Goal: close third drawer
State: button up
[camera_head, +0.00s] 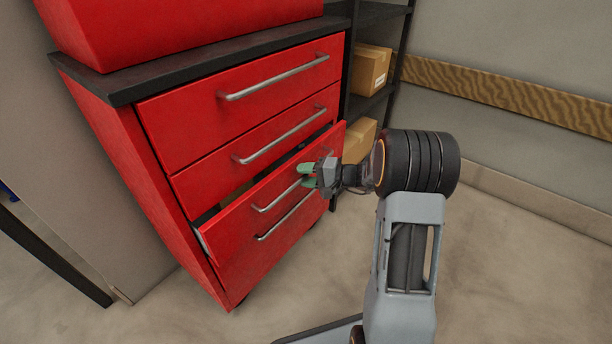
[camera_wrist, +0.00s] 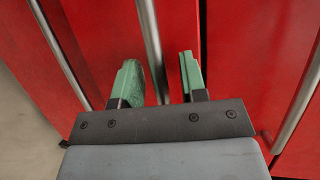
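The red cabinet's third drawer (camera_head: 222,226) stands partly open, its front pushed out past the drawers above, with a dark gap over its top edge. Its silver handle (camera_head: 272,202) runs slantwise across the front. My gripper (camera_head: 305,175) is at the right part of this handle, with its green fingers apart. In the wrist view, a silver handle bar (camera_wrist: 152,45) shows between the open fingers of my gripper (camera_wrist: 160,80), nearer the left one. I cannot tell whether a finger touches it. My gripper hides part of the handle in the head view.
The first drawer (camera_head: 230,112) and second drawer (camera_head: 215,172) look shut. Another handle (camera_head: 285,216) is just below the third. A dark shelf with cardboard boxes (camera_head: 369,70) stands right of the cabinet. The floor (camera_head: 520,270) on the right is clear.

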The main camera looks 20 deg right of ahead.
jog(key=shift+c, duration=0.4)
grip_shut()
jog(key=w+a, duration=0.1)
jog(key=w+a+b, duration=0.1)
jog(key=w, duration=0.1)
jog(key=shift+w+a+r, duration=0.1)
jog(key=shift+w+a, duration=0.05)
jog(key=shift+o, duration=0.4)
grip_release()
jog(key=shift+a, duration=0.1)
